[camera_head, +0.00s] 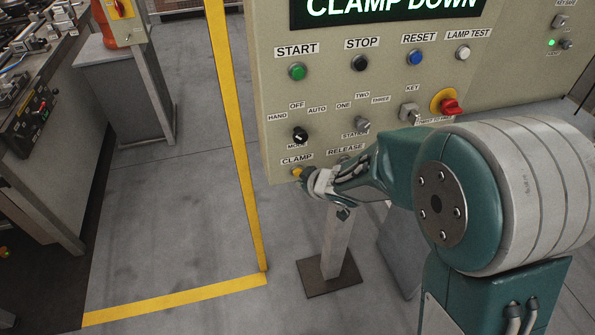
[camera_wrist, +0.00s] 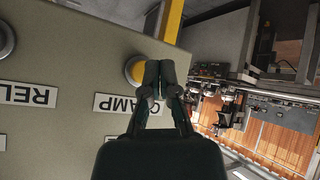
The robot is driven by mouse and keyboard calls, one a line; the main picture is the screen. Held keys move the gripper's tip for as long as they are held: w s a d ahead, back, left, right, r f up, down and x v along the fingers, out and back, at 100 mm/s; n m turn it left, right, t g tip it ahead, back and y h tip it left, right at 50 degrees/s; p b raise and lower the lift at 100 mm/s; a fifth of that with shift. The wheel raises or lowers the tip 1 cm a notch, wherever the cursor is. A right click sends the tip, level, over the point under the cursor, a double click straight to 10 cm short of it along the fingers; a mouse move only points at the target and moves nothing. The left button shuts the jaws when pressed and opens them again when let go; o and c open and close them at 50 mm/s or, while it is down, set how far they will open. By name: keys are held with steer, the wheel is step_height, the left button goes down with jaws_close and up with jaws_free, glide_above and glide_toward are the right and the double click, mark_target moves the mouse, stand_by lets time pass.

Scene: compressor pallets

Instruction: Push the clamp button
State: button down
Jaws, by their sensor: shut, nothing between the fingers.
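The clamp button (camera_head: 297,172) is a small yellow button at the lower left of the beige control panel (camera_head: 330,75), under the CLAMP label. My gripper (camera_head: 312,182) is shut and empty, with its fingertips right at the button and partly covering it. In the wrist view the yellow clamp button (camera_wrist: 133,70) shows just left of my shut fingertips (camera_wrist: 158,70), above the upside-down CLAMP label (camera_wrist: 128,104). I cannot tell whether the fingertips touch it or whether it is pressed in. The display at the top reads CLAMP DOWN.
Green START (camera_head: 297,71), black STOP (camera_head: 360,62) and blue RESET (camera_head: 415,57) buttons sit higher on the panel. A red switch (camera_head: 450,106) is at right. The RELEASE button (camera_wrist: 5,40) is beside the clamp button. A yellow post (camera_head: 228,110) stands left of the panel.

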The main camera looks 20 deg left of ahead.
steer(key=s+d, duration=0.2)
steer(key=s, duration=0.1)
steer(key=s+d, duration=0.1)
steer(key=s, duration=0.1)
stand_by(0.4)
stand_by(0.7)
steer(key=d+r+m+t+h, duration=0.1)
steer(key=d+r+m+h, duration=0.25)
steer(key=d+r, duration=0.4)
steer(key=d+r+m+t+h, duration=0.1)
steer(key=d+r+m+h, duration=0.3)
steer(key=d, duration=0.7)
steer(key=s+d+r+m+g, duration=0.1)
steer(key=s+d+r+m, duration=0.2)
steer(key=s, duration=0.5)
steer(key=s+d+r+m+g, duration=0.1)
steer(key=s+d+r+m, duration=0.2)
steer(key=s, duration=0.6)
steer(key=shift+d+g, duration=0.3)
steer(key=shift+d, duration=0.35)
steer(key=shift+s+y, duration=0.1)
steer(key=shift+y, duration=0.15)
